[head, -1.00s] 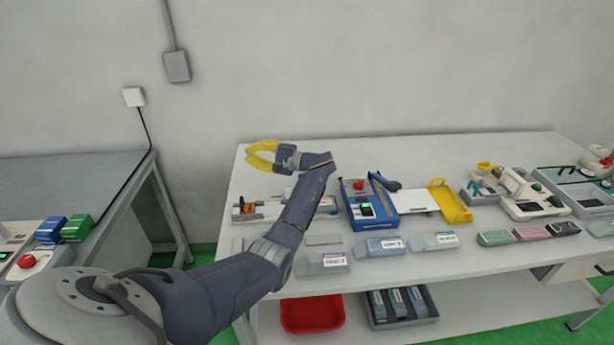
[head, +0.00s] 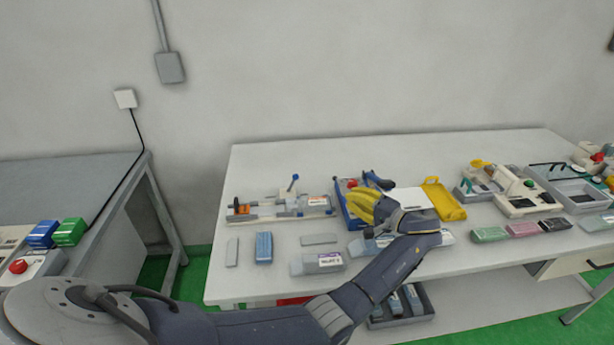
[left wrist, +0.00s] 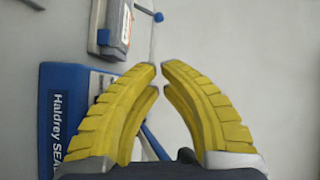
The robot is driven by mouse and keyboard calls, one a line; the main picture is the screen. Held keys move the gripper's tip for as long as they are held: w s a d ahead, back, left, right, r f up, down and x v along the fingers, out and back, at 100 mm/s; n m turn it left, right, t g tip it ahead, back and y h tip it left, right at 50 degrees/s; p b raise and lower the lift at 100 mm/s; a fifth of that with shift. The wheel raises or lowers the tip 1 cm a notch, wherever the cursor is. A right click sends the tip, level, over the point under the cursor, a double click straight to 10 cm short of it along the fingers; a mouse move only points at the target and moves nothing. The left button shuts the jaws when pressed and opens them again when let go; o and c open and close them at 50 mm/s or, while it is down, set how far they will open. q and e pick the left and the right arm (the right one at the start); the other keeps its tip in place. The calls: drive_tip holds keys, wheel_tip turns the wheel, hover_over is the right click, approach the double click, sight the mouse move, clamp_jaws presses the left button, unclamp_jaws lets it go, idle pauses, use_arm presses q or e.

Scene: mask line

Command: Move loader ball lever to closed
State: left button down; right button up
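The loader (head: 280,208) is a long grey and white device with an orange part at the back left of the table. Its lever with a blue ball (head: 292,182) stands up, tilted slightly right. In the left wrist view the loader's end (left wrist: 112,35) is at the upper left and the blue ball (left wrist: 158,17) shows beyond the fingertips, apart from them. My left gripper (head: 360,203) is over the blue machine, right of the lever. In the left wrist view its yellow fingertips (left wrist: 159,67) nearly meet, with nothing between them. My right gripper is out of view.
The blue machine (left wrist: 62,85) lies beneath my left gripper, with its red button (head: 352,183) near the fingers. A yellow bracket (head: 443,200) is to its right. Several grey blocks and a blue block (head: 264,247) lie in front of the loader. Another table (head: 70,180) is at left.

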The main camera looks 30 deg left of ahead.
use_arm(q)
drive_tip(key=shift+a, duration=0.1)
approach(292, 184)
drive_tip(key=w+a, duration=0.1)
drive_tip(key=w, duration=0.1)
drive_tip(key=w+a+r, duration=0.1)
drive_tip(key=w+a, duration=0.1)
drive_tip(key=w+a+r, duration=0.1)
drive_tip(key=w+a, duration=0.1)
drive_tip(key=shift+a+r, duration=0.1)
drive_tip(key=shift+a, duration=0.15)
idle(0.3)
drive_tip(key=shift+r, duration=0.1)
idle(0.4)
drive_tip(key=shift+s+a+r+n+h, duration=0.15)
drive_tip(key=shift+s+a+n+h, duration=0.05)
drive_tip(key=shift+n+h, duration=0.1)
